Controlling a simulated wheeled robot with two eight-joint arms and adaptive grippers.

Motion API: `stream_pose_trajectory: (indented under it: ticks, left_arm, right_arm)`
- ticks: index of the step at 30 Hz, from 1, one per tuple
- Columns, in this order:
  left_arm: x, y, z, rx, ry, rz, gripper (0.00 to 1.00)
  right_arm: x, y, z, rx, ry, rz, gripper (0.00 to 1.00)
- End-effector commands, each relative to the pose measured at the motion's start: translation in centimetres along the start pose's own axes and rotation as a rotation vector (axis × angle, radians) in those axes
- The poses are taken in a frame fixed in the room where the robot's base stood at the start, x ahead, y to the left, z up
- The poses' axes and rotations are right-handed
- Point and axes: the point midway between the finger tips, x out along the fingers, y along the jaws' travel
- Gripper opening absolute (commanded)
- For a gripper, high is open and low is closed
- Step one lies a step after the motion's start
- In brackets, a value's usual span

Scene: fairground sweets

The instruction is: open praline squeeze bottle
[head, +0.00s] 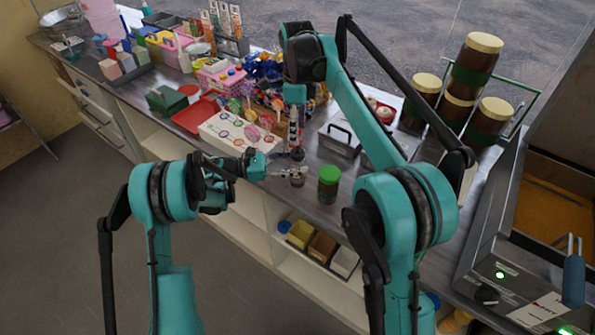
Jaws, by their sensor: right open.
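I cannot pick out the praline squeeze bottle for certain. A small upright object (297,180), mostly hidden, shows at the tips of my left gripper (295,171), and it may be the bottle. My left gripper reaches in from the left, low over the counter's front edge; whether its fingers are closed on the object is too small to tell. My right gripper (297,152) points down directly above the left one, with its jaws open. A dark jar with a bright green lid (329,186) stands just right of both grippers, apart from them.
Several brown jars with cream lids (472,75) stand at the back right. A metal holder with a handle (340,142) is behind the green-lidded jar. A white board with coloured rings (222,135) and a red tray (195,115) lie left. A fryer-like unit (500,272) is at the right.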

Motion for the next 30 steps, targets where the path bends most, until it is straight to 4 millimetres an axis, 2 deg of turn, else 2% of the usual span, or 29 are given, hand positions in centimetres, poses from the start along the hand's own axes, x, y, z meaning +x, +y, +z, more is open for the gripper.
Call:
stream_pose_trajectory:
  ticks: [1,4,5,10,13,24,30]
  left_arm:
    - [0.0,0.0,0.0,0.0,0.0,0.0,0.3]
    - [0.0,0.0,0.0,0.0,0.0,0.0,0.03]
    - [0.0,0.0,0.0,0.0,0.0,0.0,0.0]
    - [0.0,0.0,0.0,0.0,0.0,0.0,0.0]
    - [0.0,0.0,0.0,0.0,0.0,0.0,0.0]
    - [0.0,0.0,0.0,0.0,0.0,0.0,0.0]
    - [0.0,0.0,0.0,0.0,0.0,0.0,0.0]
  right_arm:
    - [0.0,0.0,0.0,0.0,0.0,0.0,0.53]
    - [0.0,0.0,0.0,0.0,0.0,0.0,0.53]
    - [0.0,0.0,0.0,0.0,0.0,0.0,0.53]
    - [0.2,-0.1,-0.1,0.0,0.0,0.001,0.53]
    - [0.9,-0.1,-0.1,0.0,0.0,0.001,0.53]
    - [6.5,-0.1,-0.1,0.0,-0.002,0.0,0.53]
    - [7.9,-0.1,-0.1,0.0,-0.003,0.0,0.53]
